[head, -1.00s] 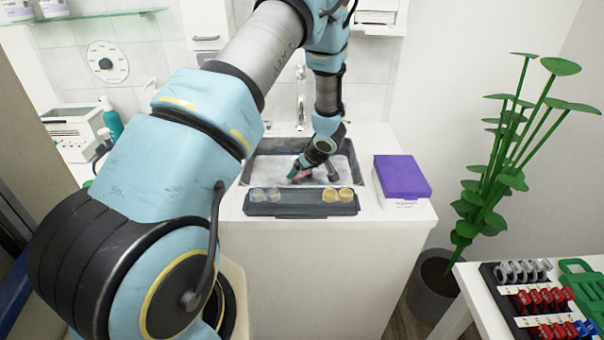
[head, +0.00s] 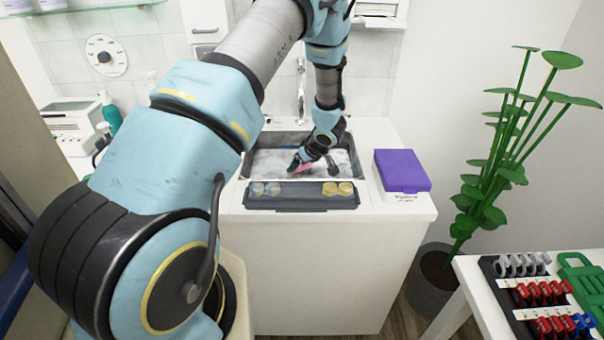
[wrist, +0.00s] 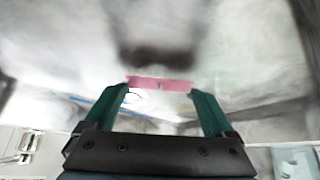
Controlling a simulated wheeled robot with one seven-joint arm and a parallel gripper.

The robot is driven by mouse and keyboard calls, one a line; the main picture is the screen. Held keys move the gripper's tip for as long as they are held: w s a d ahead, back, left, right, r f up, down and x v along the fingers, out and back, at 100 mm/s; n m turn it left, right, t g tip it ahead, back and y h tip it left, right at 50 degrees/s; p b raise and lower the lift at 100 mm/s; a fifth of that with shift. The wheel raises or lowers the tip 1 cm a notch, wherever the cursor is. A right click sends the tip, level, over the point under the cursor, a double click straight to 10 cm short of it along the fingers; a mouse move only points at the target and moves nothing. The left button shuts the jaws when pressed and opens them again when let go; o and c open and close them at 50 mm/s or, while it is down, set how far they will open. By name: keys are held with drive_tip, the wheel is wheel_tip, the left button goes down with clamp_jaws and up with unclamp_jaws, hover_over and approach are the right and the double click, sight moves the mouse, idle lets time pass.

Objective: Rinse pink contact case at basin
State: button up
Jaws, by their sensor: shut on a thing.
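The pink contact case (head: 307,167) is low in the basin (head: 268,161), a dark-rimmed sink with a whitish, cloudy inside. My gripper (head: 300,166) reaches down into the basin and is shut on the case. In the wrist view the pink case (wrist: 160,84) is a flat strip spanning the two green fingertips (wrist: 160,92). The blur there hides whether the case touches the basin floor. The metal tap (head: 300,92) stands behind the basin, partly beside my arm.
A dark tray (head: 300,200) with clear-blue and yellow cases lies at the basin's front edge. A white box with a purple lid (head: 402,170) stands right of the basin. A potted plant (head: 490,180) and a side table with several red clips are further right.

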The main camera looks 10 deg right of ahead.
wheel_tip(320, 180, up, 6)
drive_tip(key=p, duration=0.6)
drive_tip(key=shift+f, duration=0.15)
drive_tip(key=shift+r+p, duration=0.85)
drive_tip(key=shift+r, duration=0.35)
wheel_tip(320, 180, up, 6)
drive_tip(key=f, duration=0.1)
hover_over(302, 172)
drive_tip(key=s, duration=0.1)
drive_tip(key=shift+a+r, duration=0.1)
drive_tip(key=shift+r, duration=0.15)
idle(1.1)
drive_tip(key=shift+r, duration=1.95)
